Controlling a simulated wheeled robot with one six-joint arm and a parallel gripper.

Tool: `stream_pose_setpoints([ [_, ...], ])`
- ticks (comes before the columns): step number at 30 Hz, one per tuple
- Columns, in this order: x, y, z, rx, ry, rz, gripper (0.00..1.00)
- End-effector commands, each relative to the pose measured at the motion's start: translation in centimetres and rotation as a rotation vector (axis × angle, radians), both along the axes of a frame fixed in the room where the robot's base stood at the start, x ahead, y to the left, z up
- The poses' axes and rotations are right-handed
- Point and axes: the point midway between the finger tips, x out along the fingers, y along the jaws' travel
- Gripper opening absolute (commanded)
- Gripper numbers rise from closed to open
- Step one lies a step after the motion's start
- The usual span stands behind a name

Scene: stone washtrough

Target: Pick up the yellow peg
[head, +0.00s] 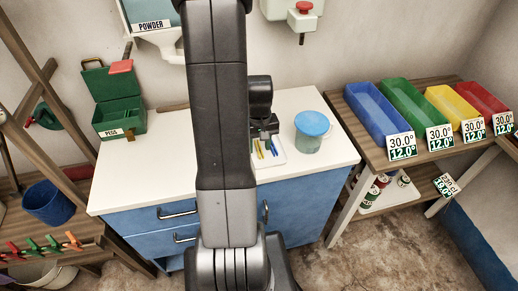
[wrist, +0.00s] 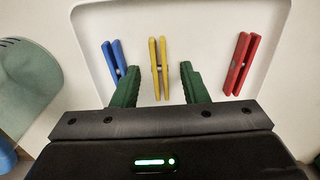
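The yellow peg (wrist: 154,55) lies in a shallow white tray (wrist: 200,15), between a blue peg (wrist: 119,55) on its left and a red peg (wrist: 237,62) on its right in the wrist view. My gripper (wrist: 158,82) is open, its two green fingers apart on either side of the near part of the yellow peg in the picture. How far above the tray the fingertips are cannot be told. In the head view the yellow peg (head: 259,149) and blue peg (head: 274,147) show beside my arm; the red peg is hidden there.
A jar with a blue lid (head: 312,124) stands close to the tray on the white counter (head: 330,160). A green PEGS box (head: 118,115) stands open at the counter's left. Coloured bins (head: 372,108) stand on a shelf at right. Bare counter lies left of my arm.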

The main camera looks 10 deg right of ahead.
Motion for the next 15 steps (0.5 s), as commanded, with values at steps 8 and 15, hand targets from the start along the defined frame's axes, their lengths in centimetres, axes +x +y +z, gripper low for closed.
stream_pose_setpoints([
  [8,0.01,0.0,0.03,0.0,0.0,0.0,0.05],
  [15,0.01,0.0,0.04,0.0,0.0,0.0,0.0],
])
